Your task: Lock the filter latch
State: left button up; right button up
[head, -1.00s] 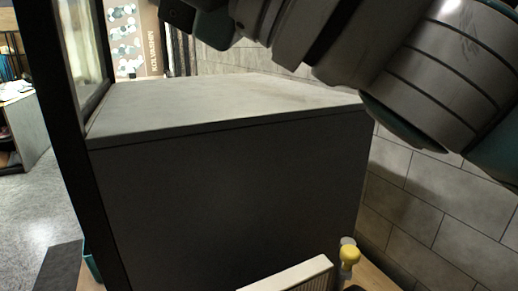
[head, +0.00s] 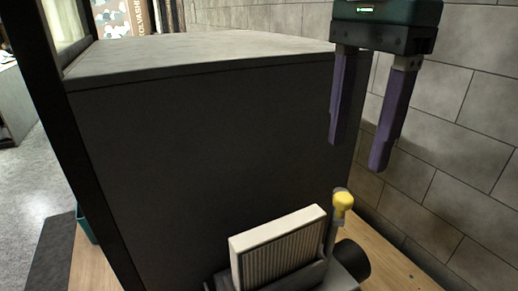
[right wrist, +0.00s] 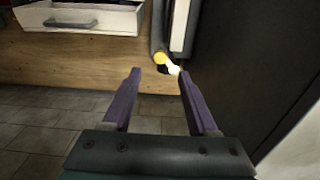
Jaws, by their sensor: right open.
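The filter latch is a lever with a yellow knob (head: 343,200), standing upright beside a white pleated filter (head: 278,245). The filter sits upright in a dark holder (head: 300,276) at the bottom of the head view. My right gripper (head: 358,156) is open and empty, with its two purple fingers pointing down above the knob and apart from it. In the right wrist view the yellow knob (right wrist: 160,58) shows just beyond the gap between the open fingertips (right wrist: 160,73). My left gripper is out of view.
A large dark cabinet (head: 200,160) with a flat grey top stands behind the filter. A grey tiled wall (head: 460,130) rises on the right. The wooden bench top (head: 385,255) is bare at the lower right. A white drawer (right wrist: 90,20) shows in the right wrist view.

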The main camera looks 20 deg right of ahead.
aim_at(344, 197)
notch_tip(344, 197, down, 7)
jog(key=shift+a+p, duration=0.1)
jog(key=shift+p, duration=0.6)
grip_shut()
